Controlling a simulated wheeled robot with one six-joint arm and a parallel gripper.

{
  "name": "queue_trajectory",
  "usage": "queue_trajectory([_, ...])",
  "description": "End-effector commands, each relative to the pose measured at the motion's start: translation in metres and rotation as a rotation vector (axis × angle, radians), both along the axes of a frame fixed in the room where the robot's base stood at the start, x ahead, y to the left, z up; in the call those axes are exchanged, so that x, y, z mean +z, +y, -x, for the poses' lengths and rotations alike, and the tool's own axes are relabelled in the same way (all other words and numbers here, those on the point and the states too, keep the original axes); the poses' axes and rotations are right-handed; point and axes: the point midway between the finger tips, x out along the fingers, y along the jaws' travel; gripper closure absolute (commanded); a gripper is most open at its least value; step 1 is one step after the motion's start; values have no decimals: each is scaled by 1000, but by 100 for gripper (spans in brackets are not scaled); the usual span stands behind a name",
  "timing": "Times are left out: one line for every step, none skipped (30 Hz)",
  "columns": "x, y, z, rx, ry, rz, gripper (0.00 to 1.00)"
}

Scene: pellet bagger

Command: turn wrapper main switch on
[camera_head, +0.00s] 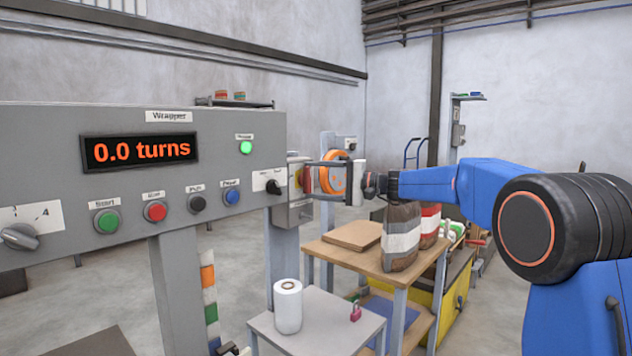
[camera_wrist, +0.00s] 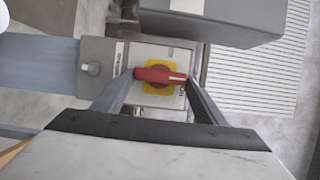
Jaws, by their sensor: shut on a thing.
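The wrapper main switch is a red rotary handle (camera_wrist: 160,74) on a yellow plate (camera_wrist: 158,88), set on a small grey box (camera_wrist: 150,54). In the wrist view the handle lies crosswise, its white-marked end to the right, by a partly hidden "On" label. My gripper (camera_wrist: 162,79) is shut on the handle, one finger at each end. In the head view my gripper (camera_head: 309,177) reaches the switch from the right; the red handle (camera_head: 305,181) shows only partly, between the fingers and beside the panel's right edge.
The grey Wrapper panel (camera_head: 60,135) stands at the left with a lit "0.0 turns" display (camera_head: 138,151) and a lit green lamp (camera_head: 246,147). Below the arm, a small table (camera_head: 325,325) holds a white roll (camera_head: 288,305) and a pink padlock (camera_head: 355,312). Bags (camera_head: 402,237) stand behind.

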Motion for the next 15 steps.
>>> queue_trajectory([-1,-1,0,-1,4,-1,57])
queue_trajectory([-1,-1,0,-1,4,-1,57])
queue_trajectory([-1,-1,0,0,5,-1,57])
queue_trajectory([-1,-1,0,0,5,-1,57])
queue_trajectory([-1,-1,0,0,5,-1,57])
queue_trajectory([-1,-1,0,0,5,-1,57])
queue_trajectory([-1,-1,0,0,5,-1,57])
queue_trajectory([-1,-1,0,0,5,-1,57])
queue_trajectory([-1,-1,0,-1,5,-1,57])
queue_trajectory([-1,-1,0,-1,5,-1,57])
queue_trajectory([-1,-1,0,-1,5,-1,32])
queue_trajectory([-1,0,0,0,5,-1,22])
queue_trajectory([-1,0,0,0,4,-1,16])
queue_trajectory([-1,0,0,0,4,-1,16])
queue_trajectory([-1,0,0,0,4,-1,16])
